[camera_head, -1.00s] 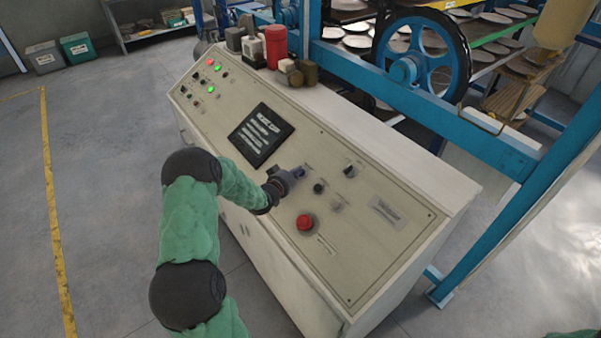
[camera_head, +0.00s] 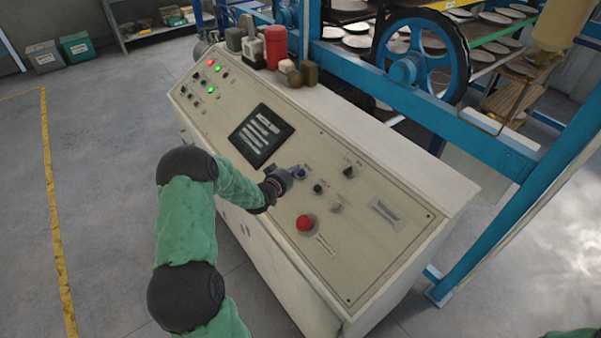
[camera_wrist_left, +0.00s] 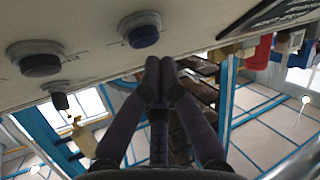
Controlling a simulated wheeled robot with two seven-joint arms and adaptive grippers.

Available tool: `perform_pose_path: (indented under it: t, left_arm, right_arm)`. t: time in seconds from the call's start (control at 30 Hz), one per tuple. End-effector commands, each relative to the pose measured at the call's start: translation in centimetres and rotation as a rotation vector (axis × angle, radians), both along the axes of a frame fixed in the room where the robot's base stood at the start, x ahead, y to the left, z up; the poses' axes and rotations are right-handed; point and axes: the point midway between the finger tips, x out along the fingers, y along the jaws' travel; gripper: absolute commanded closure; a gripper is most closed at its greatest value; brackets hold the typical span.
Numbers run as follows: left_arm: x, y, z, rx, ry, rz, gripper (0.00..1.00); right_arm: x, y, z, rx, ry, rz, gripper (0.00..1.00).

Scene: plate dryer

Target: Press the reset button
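A blue button (camera_head: 301,172) sits on the sloped control panel (camera_head: 270,205), just right of the dark screen. It also shows in the left wrist view as a blue cap in a dark ring (camera_wrist_left: 143,36). Its label is too small to read. My left gripper (camera_head: 284,178) is beside the button on its left in the head view. In the wrist view its fingertips (camera_wrist_left: 159,66) are together, with nothing between them. They look apart from the button, slightly to its right. My right gripper is not in view.
A red mushroom button (camera_head: 304,223) and black knobs (camera_head: 348,171) are nearby on the panel. A dark screen (camera_head: 261,135) lies up-left of the gripper. A red canister (camera_head: 276,47) and other containers stand on the cabinet's back ledge. A blue machine frame (camera_head: 440,115) stands behind.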

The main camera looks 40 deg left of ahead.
Motion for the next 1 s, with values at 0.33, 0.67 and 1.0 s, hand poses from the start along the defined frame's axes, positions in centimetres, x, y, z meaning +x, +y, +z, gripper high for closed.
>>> perform_pose_path:
  t: [0.33,0.67,1.0]
  left_arm:
    - [-1.3,0.4,2.6,0.0,-0.001,0.0,1.0]
    - [-2.3,0.7,4.3,0.001,0.0,0.0,1.0]
    - [-2.3,0.7,4.2,0.0,-0.001,0.0,1.0]
  right_arm:
    - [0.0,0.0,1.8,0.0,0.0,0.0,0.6]
    - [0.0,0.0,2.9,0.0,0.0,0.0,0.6]
    - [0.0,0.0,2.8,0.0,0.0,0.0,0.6]
